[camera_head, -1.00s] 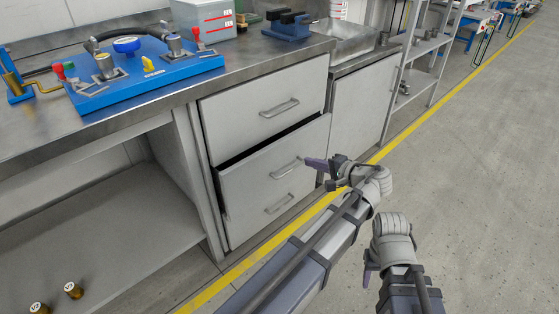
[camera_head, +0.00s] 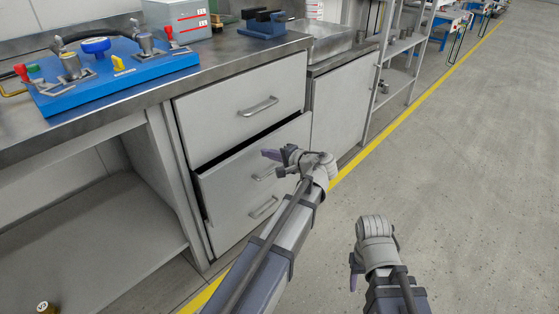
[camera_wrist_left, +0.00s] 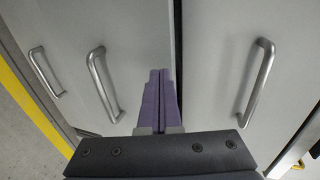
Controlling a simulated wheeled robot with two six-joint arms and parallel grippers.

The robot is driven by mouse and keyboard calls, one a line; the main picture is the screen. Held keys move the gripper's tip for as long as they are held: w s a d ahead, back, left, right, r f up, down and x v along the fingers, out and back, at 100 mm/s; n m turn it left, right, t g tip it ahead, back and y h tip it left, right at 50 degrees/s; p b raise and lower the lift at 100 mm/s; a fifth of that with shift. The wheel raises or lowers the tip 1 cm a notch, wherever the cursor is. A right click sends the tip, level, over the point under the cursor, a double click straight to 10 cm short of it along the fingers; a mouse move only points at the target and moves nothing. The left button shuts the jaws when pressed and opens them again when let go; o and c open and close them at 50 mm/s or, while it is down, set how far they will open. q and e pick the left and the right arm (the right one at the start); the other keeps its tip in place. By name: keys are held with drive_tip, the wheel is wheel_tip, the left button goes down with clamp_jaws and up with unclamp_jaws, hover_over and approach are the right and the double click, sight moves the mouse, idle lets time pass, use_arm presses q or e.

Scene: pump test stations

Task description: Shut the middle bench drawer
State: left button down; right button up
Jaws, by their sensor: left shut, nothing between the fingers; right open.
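The middle drawer (camera_head: 226,186) of the bench stands slightly out, with a dark gap along its top edge. Its bar handle (camera_head: 264,173) is partly behind my left gripper (camera_head: 270,154), which is shut and empty in front of the drawer's upper part. In the left wrist view the shut fingers (camera_wrist_left: 159,92) point at the middle drawer's front, between its handle (camera_wrist_left: 104,85) and the top drawer's handle (camera_wrist_left: 260,82). Whether they touch the front cannot be told. My right gripper (camera_head: 355,270) is open, low and right, away from the bench.
The top drawer (camera_head: 225,110) looks closed. The lowest handle (camera_head: 263,208) sits below the middle one. A cabinet door (camera_head: 340,115) and shelf rack (camera_head: 405,60) stand to the right. A blue pump board (camera_head: 120,75) lies on the bench top. The floor at right is clear.

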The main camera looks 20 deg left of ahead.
sight(255, 145)
use_arm(q)
drive_tip(key=shift+w+a, duration=0.2)
drive_tip(key=shift+a, duration=0.35)
drive_tip(key=shift+w+a, duration=0.2)
drive_tip(key=shift+a, duration=0.3)
drive_tip(key=a, duration=0.1)
drive_tip(key=w+a, duration=0.1)
drive_tip(key=a, duration=0.1)
drive_tip(key=w+a, duration=0.1)
drive_tip(key=shift+a, duration=0.15)
drive_tip(key=shift+r, duration=0.1)
drive_tip(key=shift+a, duration=0.1)
